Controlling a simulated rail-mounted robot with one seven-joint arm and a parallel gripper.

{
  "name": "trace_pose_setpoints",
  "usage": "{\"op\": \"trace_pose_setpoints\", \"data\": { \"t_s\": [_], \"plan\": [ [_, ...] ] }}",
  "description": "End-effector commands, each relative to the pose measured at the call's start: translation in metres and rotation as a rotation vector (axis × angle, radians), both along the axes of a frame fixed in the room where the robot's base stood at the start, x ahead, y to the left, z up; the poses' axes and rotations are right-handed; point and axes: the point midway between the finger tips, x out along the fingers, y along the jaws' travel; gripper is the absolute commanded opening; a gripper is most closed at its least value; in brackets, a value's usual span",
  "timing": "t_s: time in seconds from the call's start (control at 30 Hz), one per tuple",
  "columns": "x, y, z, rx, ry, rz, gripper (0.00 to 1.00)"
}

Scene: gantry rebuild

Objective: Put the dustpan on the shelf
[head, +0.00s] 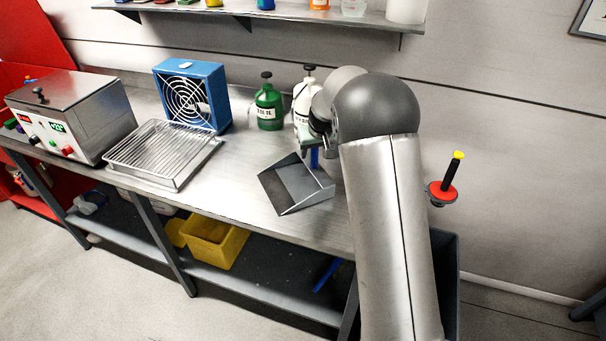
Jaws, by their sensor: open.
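A grey dustpan (283,193) lies on the metal workbench (235,185), its open pan facing the front left. My arm reaches in from the lower right and covers what is behind and right of the dustpan. My gripper (312,147) is open just above the dustpan's back edge, mostly hidden by my arm. A small blue upright piece shows beside it; I cannot tell what it belongs to. A wall shelf (290,17) runs above the bench. A lower shelf (272,297) runs under the bench.
A green bottle (268,107) and a white bottle (301,103) stand behind the dustpan. A blue fan (190,95), a wire rack tray (162,152) and a metal heater box (75,115) stand to the left. A yellow bin (214,243) is on the lower shelf. Several containers occupy the wall shelf.

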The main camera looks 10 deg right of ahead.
Motion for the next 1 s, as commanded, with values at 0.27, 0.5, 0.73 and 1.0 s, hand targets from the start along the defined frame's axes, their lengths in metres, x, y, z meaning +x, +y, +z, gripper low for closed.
{"op": "trace_pose_setpoints", "data": {
  "t_s": [0.27, 0.5, 0.73, 1.0],
  "plan": [
    [0.0014, 0.0003, -0.0035, 0.0, 0.0, 0.0, 0.49],
    [0.0013, 0.0003, -0.0032, 0.0, 0.0, 0.0, 0.0],
    [0.0013, 0.0002, -0.0029, 0.0, -0.001, 0.0, 0.0],
    [0.0013, 0.0002, -0.0027, 0.0, -0.001, 0.0, 0.0]
  ]
}}
